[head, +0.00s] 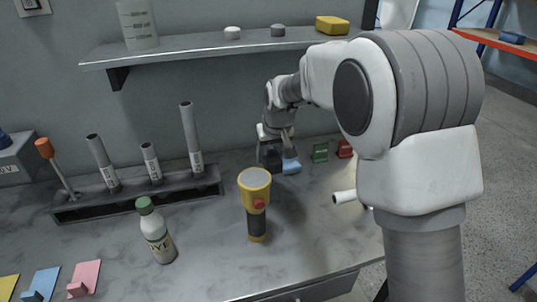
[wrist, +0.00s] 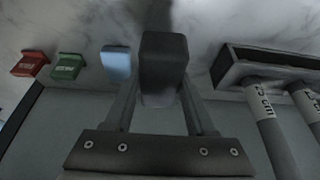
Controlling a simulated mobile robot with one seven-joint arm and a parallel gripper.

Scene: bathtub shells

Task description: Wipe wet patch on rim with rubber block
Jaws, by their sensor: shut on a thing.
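My gripper (head: 272,155) is low over the grey marbled worktop (head: 205,265), near the back wall. In the wrist view my gripper (wrist: 160,100) is shut on a dark grey block (wrist: 163,62), which sits between its fingers. This could be the rubber block; its material cannot be told. Whether it touches the worktop is unclear. A light blue piece (head: 291,166) is just right of the gripper in the head view; it shows left of the dark block in the wrist view (wrist: 117,62). I cannot make out a wet patch or a bathtub rim.
Green (head: 320,152) and red (head: 345,148) pieces stand near the wall. A tube rack (head: 140,200) is left of the gripper. A shelf (head: 200,47) hangs above.

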